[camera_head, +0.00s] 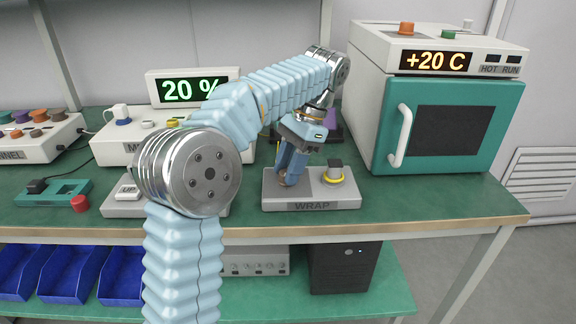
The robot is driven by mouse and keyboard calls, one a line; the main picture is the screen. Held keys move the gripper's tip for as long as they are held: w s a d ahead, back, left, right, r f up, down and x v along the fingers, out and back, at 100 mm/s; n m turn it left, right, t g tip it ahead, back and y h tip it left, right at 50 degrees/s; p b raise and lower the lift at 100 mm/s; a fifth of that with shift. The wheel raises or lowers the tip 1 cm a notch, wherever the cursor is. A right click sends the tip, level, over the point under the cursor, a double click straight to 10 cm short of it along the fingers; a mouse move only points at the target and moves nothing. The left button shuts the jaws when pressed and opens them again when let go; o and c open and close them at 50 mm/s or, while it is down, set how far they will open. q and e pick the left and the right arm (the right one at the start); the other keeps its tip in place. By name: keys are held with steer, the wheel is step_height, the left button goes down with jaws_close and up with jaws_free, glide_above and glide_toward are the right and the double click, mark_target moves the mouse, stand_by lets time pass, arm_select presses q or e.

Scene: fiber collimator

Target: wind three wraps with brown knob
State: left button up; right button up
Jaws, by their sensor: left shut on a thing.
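The wrap unit (312,205) is a low grey box labelled WRAP at the front of the green bench. My left arm reaches over to it, and my left gripper (286,180) points down at its left part. The gripper is shut on the brown knob (282,181), which is mostly hidden by the fingers. My right gripper is not in view.
A white oven (375,60) with a teal door stands right of the unit and reads +20 C. A display (193,86) reads 20 %. A grey unit marked UP (123,208), a red button (80,203) and a panel with several coloured knobs (40,138) are left. Bench is clear right of the unit.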

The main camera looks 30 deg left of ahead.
arm_select(q)
steer(key=m+t+y, duration=0.1)
steer(key=m, duration=0.2)
steer(key=m+t, duration=0.1)
steer(key=m, duration=0.3)
steer(key=shift+s+d+y, duration=0.2)
steer(key=shift+y, duration=0.2)
steer(key=m+t, duration=0.1)
steer(key=m, duration=0.3)
steer(key=shift+s, duration=0.1)
steer(key=m+t, duration=0.2)
steer(key=m, duration=0.2)
steer(key=shift+s+f, duration=0.1)
steer(key=m+t, duration=0.1)
steer(key=m, duration=0.3)
steer(key=shift+s, duration=0.1)
steer(key=m, duration=0.2)
steer(key=m+t+h, duration=0.1)
steer(key=m, duration=0.1)
steer(key=shift+s+a+m+h, duration=0.1)
steer(key=shift+a+m+h, duration=0.05)
steer(key=shift+m+h, duration=0.15)
steer(key=m+t+h, duration=0.1)
steer(key=m, duration=0.2)
steer(key=shift+m, duration=0.3)
steer(key=shift+a+m+h, duration=0.15)
steer(key=shift+m+h, duration=0.65)
steer(key=shift+m, duration=1.1)
